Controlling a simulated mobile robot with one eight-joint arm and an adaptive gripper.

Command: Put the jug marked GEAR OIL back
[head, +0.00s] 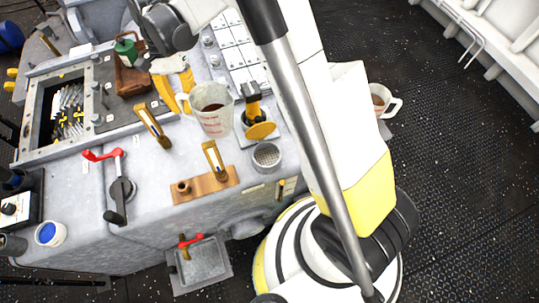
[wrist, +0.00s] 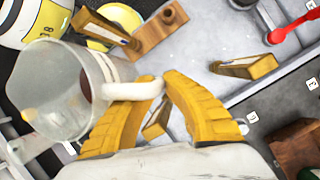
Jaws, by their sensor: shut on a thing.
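A clear jug (head: 213,112) with red markings and dark liquid is at the middle of the grey bench top in the head view. I cannot read its lettering. My gripper (head: 184,101) has yellow fingers, shut on the jug's handle at its left side. In the wrist view the jug (wrist: 62,95) fills the left, and its pale handle runs between the fingertips of my gripper (wrist: 155,88). The jug looks upright in the head view. I cannot tell whether its base touches the bench. A second white-handled jug (head: 384,98) with brown liquid shows partly behind my body.
A black and yellow fitting (head: 258,118) stands close to the jug's right. A wooden tray (head: 130,78) is behind left.

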